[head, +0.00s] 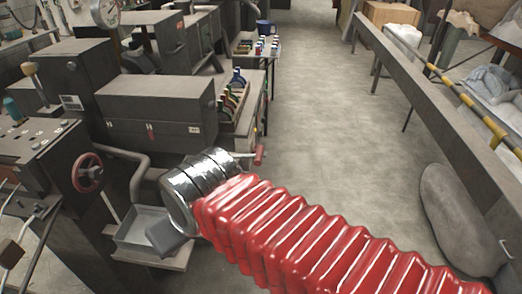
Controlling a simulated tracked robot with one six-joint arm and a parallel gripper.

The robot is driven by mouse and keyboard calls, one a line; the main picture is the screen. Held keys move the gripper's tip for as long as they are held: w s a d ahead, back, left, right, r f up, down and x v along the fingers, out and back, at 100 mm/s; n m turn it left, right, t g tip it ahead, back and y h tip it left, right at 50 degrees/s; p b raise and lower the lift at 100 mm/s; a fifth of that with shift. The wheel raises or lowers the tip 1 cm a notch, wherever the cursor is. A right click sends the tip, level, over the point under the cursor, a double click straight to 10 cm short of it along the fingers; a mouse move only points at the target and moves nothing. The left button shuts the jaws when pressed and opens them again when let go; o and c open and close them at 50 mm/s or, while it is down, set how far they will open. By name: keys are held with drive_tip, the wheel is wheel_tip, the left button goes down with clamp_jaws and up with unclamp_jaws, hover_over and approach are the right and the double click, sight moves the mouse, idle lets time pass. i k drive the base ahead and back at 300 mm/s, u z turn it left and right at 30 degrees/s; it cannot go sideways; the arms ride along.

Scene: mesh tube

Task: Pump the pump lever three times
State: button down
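My arm, in a red ribbed sleeve with a shiny metal end, reaches in from the lower right. My gripper (170,238) shows as a dark grey block at its end, pointing down and left over a shallow metal tray. Its fingers are not clear, and I see nothing held in it. A red-gripped handle (259,155) on a short rod sticks out just behind the metal end, apart from my gripper. Another lever with a tan knob (29,69) stands upright at the far left. I cannot tell which is the pump lever.
A machine with a red handwheel (87,173) stands at left. A grey tray (145,229) sits low beneath my gripper. A bench with bottles (235,90) is behind. A long grey beam (440,110) runs along the right. The concrete aisle (310,100) between is clear.

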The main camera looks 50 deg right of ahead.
sight(259, 156)
drive_tip(key=k, duration=1.25)
drive_tip(key=z, duration=0.65)
drive_tip(key=i, duration=1.9)
drive_tip(key=u, duration=0.6)
